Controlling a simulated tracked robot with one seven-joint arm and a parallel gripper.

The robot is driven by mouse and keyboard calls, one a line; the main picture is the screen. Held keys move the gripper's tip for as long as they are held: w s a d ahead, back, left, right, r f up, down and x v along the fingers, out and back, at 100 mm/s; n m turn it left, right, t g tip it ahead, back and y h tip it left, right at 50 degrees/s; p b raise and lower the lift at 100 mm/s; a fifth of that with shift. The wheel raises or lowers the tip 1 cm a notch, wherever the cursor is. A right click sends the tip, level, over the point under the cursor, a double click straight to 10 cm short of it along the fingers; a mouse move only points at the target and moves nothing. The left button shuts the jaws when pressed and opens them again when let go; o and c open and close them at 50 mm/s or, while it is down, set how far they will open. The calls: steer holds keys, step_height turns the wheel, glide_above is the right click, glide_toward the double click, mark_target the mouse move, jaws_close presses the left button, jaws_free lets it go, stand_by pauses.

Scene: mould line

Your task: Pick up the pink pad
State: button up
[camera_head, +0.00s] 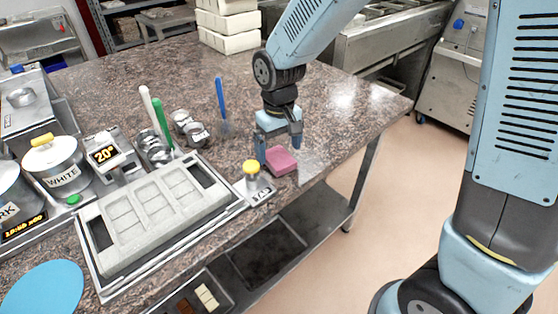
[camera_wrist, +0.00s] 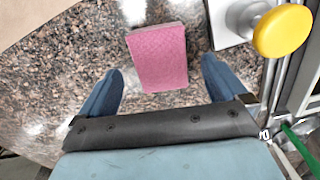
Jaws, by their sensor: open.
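The pink pad (camera_head: 282,161) is a small flat block lying on the brown speckled counter near its front edge. In the wrist view the pink pad (camera_wrist: 158,57) lies ahead of the gap between my two fingers, a little left of the gap's middle. My gripper (camera_head: 279,152) is open and empty. In the head view its fingers point down just above and beside the pad, and they partly overlap it. In the wrist view my gripper (camera_wrist: 161,92) has one finger on each side of the pad's near end, apart from it.
A yellow-knobbed device (camera_head: 252,180) stands close left of the pad; its yellow knob (camera_wrist: 282,31) shows in the wrist view. A grey mould (camera_head: 150,215) in a metal tray lies further left. A blue-handled tool (camera_head: 221,100) stands behind. The counter to the right is clear.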

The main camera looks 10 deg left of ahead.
mark_target(279, 160)
steer(key=shift+f, duration=1.25)
steer(key=shift+c, duration=0.3)
steer(key=c, duration=1.1)
